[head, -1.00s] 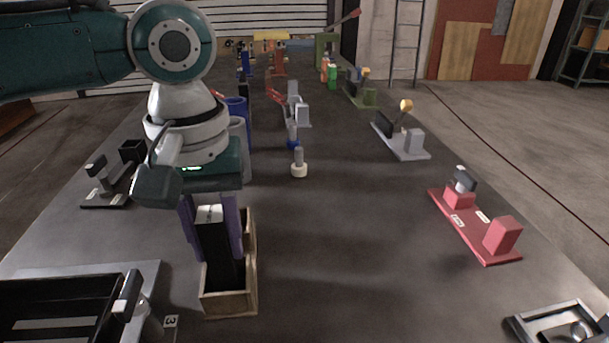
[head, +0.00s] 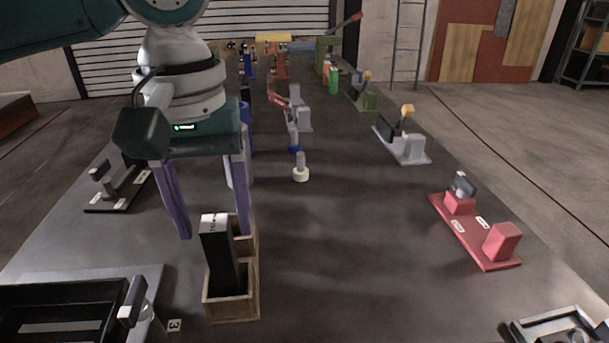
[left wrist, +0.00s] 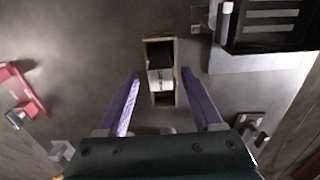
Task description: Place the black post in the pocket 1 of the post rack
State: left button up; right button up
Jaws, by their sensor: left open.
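The black post (head: 222,262) stands upright, slightly tilted in the head view, in the near pocket of the wooden post rack (head: 232,309). Its top face is light with small print. My left gripper (head: 212,232) is open, its two purple fingers apart on either side above the post and touching nothing that I can see. In the left wrist view the post (left wrist: 160,78) lies between and beyond the open fingers (left wrist: 159,72), and the rack's end (left wrist: 160,40) shows past it. The far pocket is partly visible and looks empty. My right gripper is not in view.
A black tray fixture (head: 70,300) with a lever stands left of the rack. A small black bracket (head: 118,190) is farther left. The table between rack and red fixture is clear.

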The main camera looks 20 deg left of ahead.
pick_arm(q)
notch_tip(320, 180, up, 7)
jog(key=shift+f+p, duration=0.1)
jog(key=shift+p, duration=0.3)
jog(key=s+d+f+m+t+h, duration=0.2)
jog(key=s+d+f+m+h, duration=0.1)
jog(key=s+d+f+m, duration=0.65)
jog(key=s+a+f+n+t+y, duration=0.1)
jog(key=s+a+y, duration=0.1)
jog(key=s+a, duration=0.4)
jog(key=shift+s+a+t+y, duration=0.25)
jog(key=shift+t+y, duration=0.05)
jog(key=shift+y, duration=0.1)
